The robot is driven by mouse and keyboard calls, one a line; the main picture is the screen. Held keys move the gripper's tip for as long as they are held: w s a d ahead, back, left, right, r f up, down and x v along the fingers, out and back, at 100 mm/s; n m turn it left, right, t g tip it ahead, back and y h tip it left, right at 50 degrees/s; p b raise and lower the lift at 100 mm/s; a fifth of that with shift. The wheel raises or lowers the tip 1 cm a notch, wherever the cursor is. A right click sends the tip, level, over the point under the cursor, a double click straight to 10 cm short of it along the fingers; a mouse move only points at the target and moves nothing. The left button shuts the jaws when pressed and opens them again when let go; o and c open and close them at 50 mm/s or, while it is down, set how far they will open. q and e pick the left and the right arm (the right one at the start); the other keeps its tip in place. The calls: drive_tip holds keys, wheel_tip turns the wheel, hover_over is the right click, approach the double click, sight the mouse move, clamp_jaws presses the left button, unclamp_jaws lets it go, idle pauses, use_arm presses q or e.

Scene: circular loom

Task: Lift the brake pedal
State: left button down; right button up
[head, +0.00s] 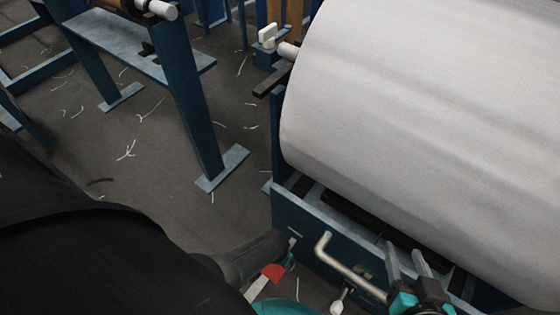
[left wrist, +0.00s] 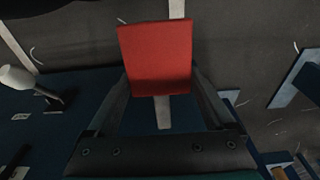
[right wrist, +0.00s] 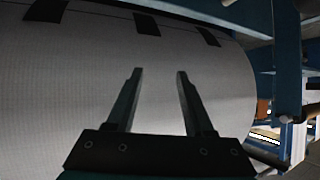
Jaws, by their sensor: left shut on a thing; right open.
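The red brake pedal pad (left wrist: 157,58) is between the two fingers of my left gripper (left wrist: 160,95) in the left wrist view, at the end of a pale bar. The gripper is shut on it. In the head view the red pad (head: 272,272) shows at the bottom, beside the blue loom frame, partly hidden by my left arm. My right gripper (head: 405,252) is open and empty in front of the lower side of the fabric roll. In the right wrist view its fingers (right wrist: 158,75) are spread apart with white fabric behind them.
A large white fabric roll (head: 420,120) fills the right of the head view, above a blue frame beam (head: 300,222). A bent metal handle (head: 345,262) and a white knob (head: 337,306) stick out near the pedal. Open floor (head: 150,130) with thread scraps lies left.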

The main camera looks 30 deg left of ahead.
use_arm(q)
drive_tip(key=shift+r+g, duration=0.5)
drive_tip(key=shift+g, duration=0.4)
use_arm(e)
drive_tip(key=shift+s+d+f+g+h, duration=0.15)
drive_tip(key=shift+d+g+h, duration=0.25)
drive_tip(key=shift+d+g, duration=0.1)
use_arm(q)
unclamp_jaws()
drive_tip(key=shift+r, duration=0.1)
use_arm(e)
drive_tip(key=shift+d, duration=0.1)
